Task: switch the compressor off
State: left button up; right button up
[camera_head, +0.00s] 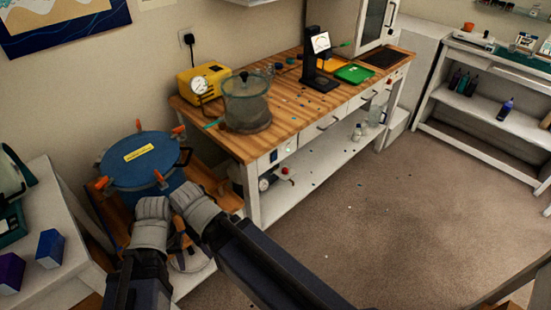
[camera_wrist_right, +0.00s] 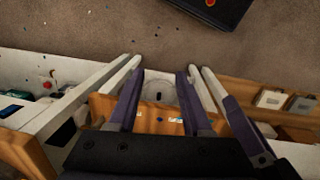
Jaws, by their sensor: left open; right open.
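A yellow unit with a round gauge (camera_head: 199,86) stands at the back left of the wooden bench. A small device with a dial (camera_head: 265,184) and a red-topped part sits on the shelf below the bench. I cannot tell for certain which of these is the compressor, and no switch is readable. My left gripper (camera_head: 182,245) is low beside the blue pot, partly covered by my arms, open. My right gripper (camera_wrist_right: 159,78) shows in the right wrist view with its purple fingers apart. A pale round-ended part with a dark slot (camera_wrist_right: 158,92) appears between them, with nothing gripped.
A blue lidded pot (camera_head: 145,160) with orange clamps stands at left, close to my wrists. A clear chamber (camera_head: 247,105) and a black stand (camera_head: 316,65) are on the bench (camera_head: 290,112). Brown floor (camera_head: 400,210) is open at right. Shelves with bottles (camera_head: 490,105) stand far right.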

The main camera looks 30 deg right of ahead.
jog(key=shift+w+d+f+b, duration=0.2)
jog(key=shift+w+f+b, duration=0.15)
jog(key=c, duration=0.3)
jog(key=w+d+f+m+y+b, duration=0.1)
jog(key=w, duration=0.1)
jog(key=w+d+f+m+y+b, duration=0.1)
jog(key=w+d+b, duration=0.1)
jog(key=w+d+f+m+t+y+b, duration=0.1)
jog(key=w+m, duration=0.1)
jog(key=shift+w+d+f+y, duration=0.1)
jog(key=shift+d+f+y, duration=0.2)
jog(key=shift+f, duration=0.1)
grip_shut()
jog(key=w+d+f+m+t+y+b, duration=0.1)
jog(key=w+d+m+t+y+b, duration=0.2)
jog(key=w+d+m+b, duration=0.35)
jog(key=w+d+r+m+t+h+b, duration=0.1)
jog(key=d+m+t, duration=0.3)
jog(key=d, duration=1)
jog(key=w+d+r+m+t+b, duration=0.1)
jog(key=d+m+t+b, duration=0.2)
jog(key=d, duration=1.1)
jog(key=shift+w+d+r+m+t+h, duration=0.25)
jog(key=shift+w+d+m+t+h, duration=0.25)
jog(key=shift+t, duration=0.3)
jog(key=shift+a, duration=0.2)
